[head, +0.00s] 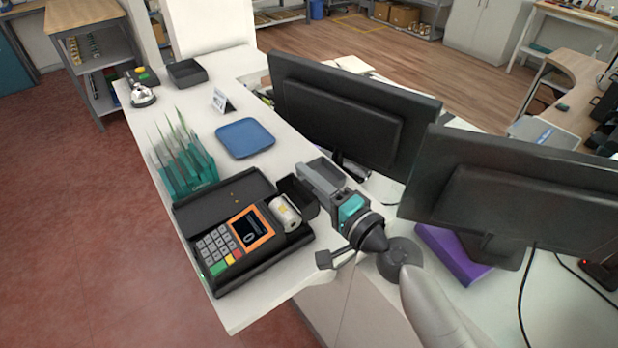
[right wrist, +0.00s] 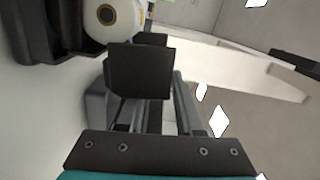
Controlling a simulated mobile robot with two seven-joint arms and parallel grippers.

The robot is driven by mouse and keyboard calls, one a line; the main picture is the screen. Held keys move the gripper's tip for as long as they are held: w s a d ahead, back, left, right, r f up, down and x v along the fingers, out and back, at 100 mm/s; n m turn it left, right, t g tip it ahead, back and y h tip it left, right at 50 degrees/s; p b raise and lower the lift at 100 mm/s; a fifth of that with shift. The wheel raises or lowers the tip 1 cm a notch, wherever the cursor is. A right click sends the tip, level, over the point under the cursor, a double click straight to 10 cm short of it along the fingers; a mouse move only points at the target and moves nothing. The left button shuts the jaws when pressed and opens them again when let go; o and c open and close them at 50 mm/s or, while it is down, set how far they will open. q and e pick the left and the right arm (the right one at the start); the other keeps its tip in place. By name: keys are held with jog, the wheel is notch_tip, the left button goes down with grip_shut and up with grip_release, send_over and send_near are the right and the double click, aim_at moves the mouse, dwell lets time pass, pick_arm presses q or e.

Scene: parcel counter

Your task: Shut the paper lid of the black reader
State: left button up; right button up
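The black reader (head: 228,278) lies at the near end of the white counter, with keypad and orange-framed screen. Its white paper roll (head: 285,212) shows uncovered, and the dark paper lid (head: 299,196) stands open at the bay's right side. My right gripper (head: 318,174) is right beside the lid, grey fingers apart with a gap between them. In the right wrist view the roll (right wrist: 112,18) shows at top left. A dark square panel there looks like the lid, but I cannot tell for sure whether the fingers touch it. My left gripper is not in view.
Two monitors (head: 345,115) stand to the right, close to my right arm. A teal file rack (head: 188,180) is behind the reader on the left. A blue tray (head: 245,138) lies farther back. A purple box (head: 450,255) lies under the near monitor.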

jog(key=shift+c, duration=0.2)
grip_shut()
dwell(1.1)
